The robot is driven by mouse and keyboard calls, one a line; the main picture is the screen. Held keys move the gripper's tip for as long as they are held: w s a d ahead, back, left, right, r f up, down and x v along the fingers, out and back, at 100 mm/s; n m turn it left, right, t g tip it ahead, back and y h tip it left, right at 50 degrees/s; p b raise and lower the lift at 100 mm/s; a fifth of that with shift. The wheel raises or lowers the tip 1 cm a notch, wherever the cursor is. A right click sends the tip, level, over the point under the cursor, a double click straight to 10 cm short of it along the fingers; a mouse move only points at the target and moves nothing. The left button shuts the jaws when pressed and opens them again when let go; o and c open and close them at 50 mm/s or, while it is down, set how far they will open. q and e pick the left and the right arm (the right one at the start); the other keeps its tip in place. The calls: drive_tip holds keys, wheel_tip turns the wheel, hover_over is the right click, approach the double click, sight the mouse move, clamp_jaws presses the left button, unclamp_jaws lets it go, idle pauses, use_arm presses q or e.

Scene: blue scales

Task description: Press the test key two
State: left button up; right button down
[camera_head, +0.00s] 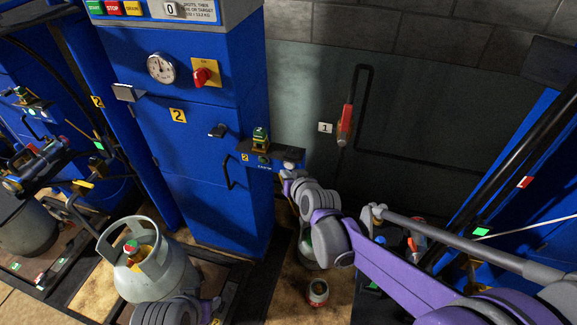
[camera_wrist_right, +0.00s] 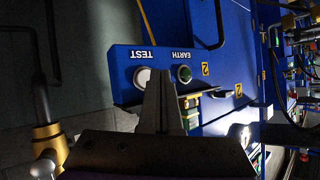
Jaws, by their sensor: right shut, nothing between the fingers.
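A blue key box (camera_head: 262,154) sticks out from the blue cabinet marked 2. In the right wrist view, the box (camera_wrist_right: 120,72) carries a white round key (camera_wrist_right: 141,77) labelled TEST and a dark green round part (camera_wrist_right: 184,74) labelled EARTH. My right gripper (camera_head: 287,172) is close to the box's right end. In the wrist view its fingers (camera_wrist_right: 156,75) are shut and empty. The tips overlap the TEST key's right edge; I cannot tell whether they touch it. Part of my left arm (camera_head: 172,310) shows at the bottom; its finger state is unclear.
A grey gas cylinder (camera_head: 165,275) stands at front left. A small device (camera_head: 260,138) sits on the key box. A red-handled wand (camera_head: 346,120) hangs on the back wall beside plate 1 (camera_head: 325,128). A small jar (camera_head: 317,291) stands below my right arm.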

drive_tip(key=shift+w, duration=0.1)
idle(0.5)
drive_tip(key=shift+w+d, duration=0.1)
drive_tip(key=shift+w, duration=0.25)
drive_tip(key=shift+w+d, duration=0.15)
drive_tip(key=shift+w, duration=0.2)
idle(0.5)
drive_tip(key=shift+s, duration=0.1)
drive_tip(key=shift+s+a, duration=0.25)
drive_tip(key=shift+s, duration=0.45)
drive_tip(key=s, duration=0.1)
drive_tip(key=s+a, duration=0.1)
drive_tip(key=s, duration=0.2)
drive_tip(key=shift+s+a, duration=0.3)
drive_tip(key=shift+s, duration=0.1)
idle(0.8)
